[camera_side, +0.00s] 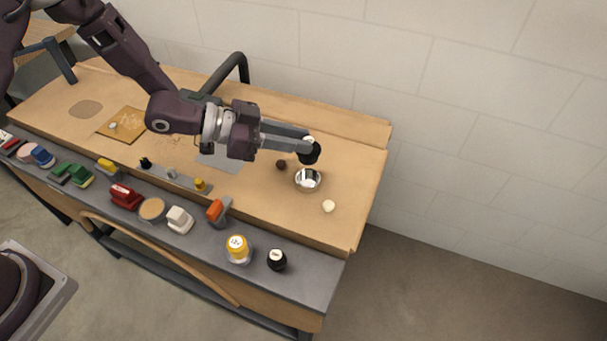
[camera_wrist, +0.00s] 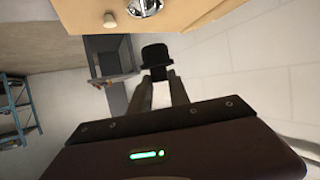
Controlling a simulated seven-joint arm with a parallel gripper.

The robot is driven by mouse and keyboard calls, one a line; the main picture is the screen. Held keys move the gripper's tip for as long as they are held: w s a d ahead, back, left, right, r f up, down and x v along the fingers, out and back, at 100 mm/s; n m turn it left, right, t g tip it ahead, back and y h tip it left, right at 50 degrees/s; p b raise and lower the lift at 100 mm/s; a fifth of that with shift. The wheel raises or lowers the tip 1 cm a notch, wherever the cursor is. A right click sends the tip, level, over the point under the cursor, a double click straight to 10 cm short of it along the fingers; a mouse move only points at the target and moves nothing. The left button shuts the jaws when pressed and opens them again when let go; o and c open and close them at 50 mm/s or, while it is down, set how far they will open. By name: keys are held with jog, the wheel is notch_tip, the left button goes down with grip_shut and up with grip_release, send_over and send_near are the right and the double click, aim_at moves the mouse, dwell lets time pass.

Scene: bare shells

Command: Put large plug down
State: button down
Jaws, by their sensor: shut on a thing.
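My gripper (camera_side: 303,146) reaches out over the right end of the wooden bench and is shut on a black plug (camera_side: 311,156). The plug is held at the fingertips and looks raised above the bench top, just behind a shiny metal cup (camera_side: 308,181). In the wrist view the plug (camera_wrist: 155,54) sits between the fingertips of my gripper (camera_wrist: 158,76), with a wide flange and a narrower body. The cup also shows in the wrist view (camera_wrist: 143,8), beyond the plug at the top edge. The side view shows a pale spot at the top of the plug.
A small dark piece (camera_side: 281,164) lies left of the cup and a cream knob (camera_side: 329,206) lies to its right. A yellow-topped piece (camera_side: 238,249) and a black piece (camera_side: 277,259) stand on the grey front strip (camera_side: 310,278). Bare wood lies in front of the cup.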

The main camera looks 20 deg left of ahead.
notch_tip(320, 180, down, 7)
jog(key=shift+f, duration=0.1)
jog(key=shift+f, duration=0.25)
jog(key=c, duration=1.2)
grip_release()
jog(key=shift+c, duration=0.2)
